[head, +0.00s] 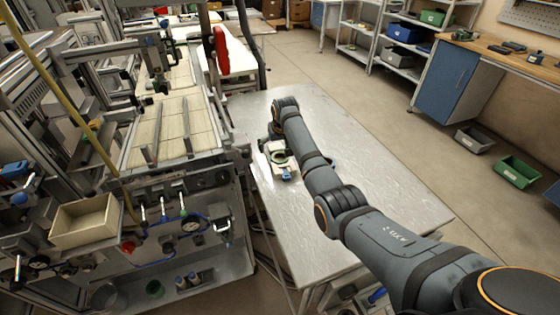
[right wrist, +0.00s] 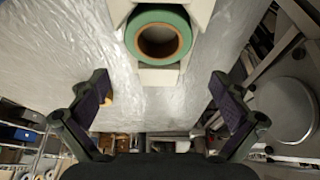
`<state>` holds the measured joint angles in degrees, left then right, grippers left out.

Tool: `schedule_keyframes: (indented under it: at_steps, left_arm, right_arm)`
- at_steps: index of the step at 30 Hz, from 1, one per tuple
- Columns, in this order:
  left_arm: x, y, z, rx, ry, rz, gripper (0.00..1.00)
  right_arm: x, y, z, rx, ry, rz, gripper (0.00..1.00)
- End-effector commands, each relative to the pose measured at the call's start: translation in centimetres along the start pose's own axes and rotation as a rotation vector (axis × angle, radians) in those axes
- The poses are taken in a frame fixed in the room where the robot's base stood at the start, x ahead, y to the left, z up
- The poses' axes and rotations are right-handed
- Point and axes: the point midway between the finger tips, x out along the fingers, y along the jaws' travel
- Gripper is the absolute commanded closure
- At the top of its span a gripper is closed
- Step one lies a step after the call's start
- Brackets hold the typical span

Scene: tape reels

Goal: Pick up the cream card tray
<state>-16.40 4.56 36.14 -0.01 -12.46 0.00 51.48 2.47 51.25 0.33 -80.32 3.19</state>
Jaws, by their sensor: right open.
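The cream card tray (head: 292,165) is small and pale and lies on the metal table, partly hidden by my right arm. A green tape reel (head: 278,157) sits in it. In the right wrist view, the cream tray (right wrist: 157,76) is at the top centre, cut by the frame edge, with the green reel (right wrist: 131,32) and its brown core in it. My right gripper (right wrist: 160,88) is open, its two fingers wide apart, with nothing between them. In the head view the right gripper (head: 270,143) is small, close by the tray. My left gripper is not in view.
The metal table (head: 370,215) is mostly bare around the tray. A small blue thing (head: 287,174) is at the tray's near end. A machine with a cream bin (head: 85,220) stands left of the table. A workbench (head: 450,80) and floor bins (head: 517,171) are at right.

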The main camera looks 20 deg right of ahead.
Motion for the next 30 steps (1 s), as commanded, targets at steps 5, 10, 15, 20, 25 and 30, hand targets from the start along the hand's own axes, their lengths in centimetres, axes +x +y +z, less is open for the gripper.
schedule_keyframes:
  at_steps: [5,10,15,20,25,30]
  left_arm:
    - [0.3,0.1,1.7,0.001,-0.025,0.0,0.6]
    - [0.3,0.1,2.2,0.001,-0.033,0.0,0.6]
    - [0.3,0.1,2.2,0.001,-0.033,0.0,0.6]
    - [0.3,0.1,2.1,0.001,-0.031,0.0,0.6]
    - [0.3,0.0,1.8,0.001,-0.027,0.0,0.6]
    - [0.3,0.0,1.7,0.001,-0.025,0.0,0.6]
  right_arm:
    - [2.3,0.1,-0.1,0.0,-0.001,0.0,0.0]
    - [2.8,0.1,-0.1,0.0,0.001,0.0,0.0]
    - [2.8,0.1,-0.1,0.0,0.001,0.0,0.05]
    - [2.8,0.1,-0.1,0.0,0.0,0.0,0.27]
    - [2.8,0.1,-0.1,0.0,0.0,0.0,0.5]
    - [2.8,0.1,0.0,0.0,-0.001,0.0,0.73]
